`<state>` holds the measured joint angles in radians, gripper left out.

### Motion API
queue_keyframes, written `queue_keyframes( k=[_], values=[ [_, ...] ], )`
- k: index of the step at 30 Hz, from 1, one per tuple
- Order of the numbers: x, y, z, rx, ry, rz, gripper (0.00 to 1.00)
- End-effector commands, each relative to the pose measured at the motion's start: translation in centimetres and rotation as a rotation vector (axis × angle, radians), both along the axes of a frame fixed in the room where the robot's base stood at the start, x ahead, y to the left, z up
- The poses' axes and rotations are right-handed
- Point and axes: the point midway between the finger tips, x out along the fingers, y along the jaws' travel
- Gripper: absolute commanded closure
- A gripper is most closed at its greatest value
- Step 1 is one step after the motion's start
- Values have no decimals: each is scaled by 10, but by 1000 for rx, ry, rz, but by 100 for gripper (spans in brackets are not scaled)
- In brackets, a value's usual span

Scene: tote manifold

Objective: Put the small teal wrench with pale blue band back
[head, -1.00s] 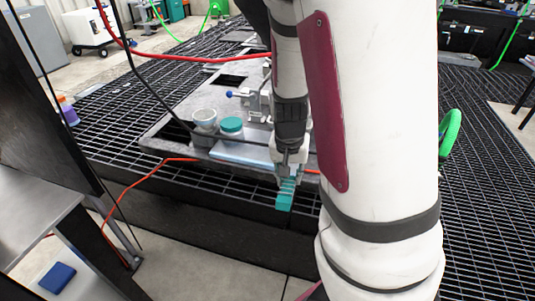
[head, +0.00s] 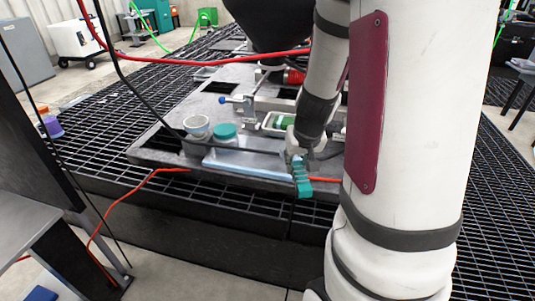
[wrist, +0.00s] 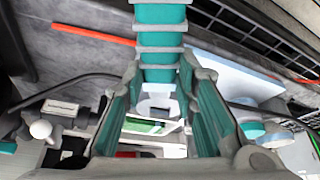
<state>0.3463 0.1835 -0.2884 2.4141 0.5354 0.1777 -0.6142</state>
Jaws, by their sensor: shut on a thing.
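In the head view, my gripper (head: 300,166) points down over the front edge of the grey slab. A teal piece, which I take for the small teal wrench (head: 304,188), shows at the gripper's lower end. I cannot clearly separate wrench from fingers there.
A red cable (head: 215,61) and a black cable cross above. Black grating surrounds the slab.

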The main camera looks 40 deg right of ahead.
Motion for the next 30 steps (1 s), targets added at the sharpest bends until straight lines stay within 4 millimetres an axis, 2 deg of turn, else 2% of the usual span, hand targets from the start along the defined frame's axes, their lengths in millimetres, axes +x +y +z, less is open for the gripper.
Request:
queue_keyframes(
  k=[1,9,15,19,23,30],
  values=[
    [13,0,-1,-2,2,6,100],
    [79,-5,-7,-2,1,4,100],
    [121,-9,-12,-2,1,2,100],
    [136,-10,-13,-1,0,2,100],
    [140,-11,-16,1,1,-1,100],
    [139,-11,-46,1,2,-2,100]
  ],
)
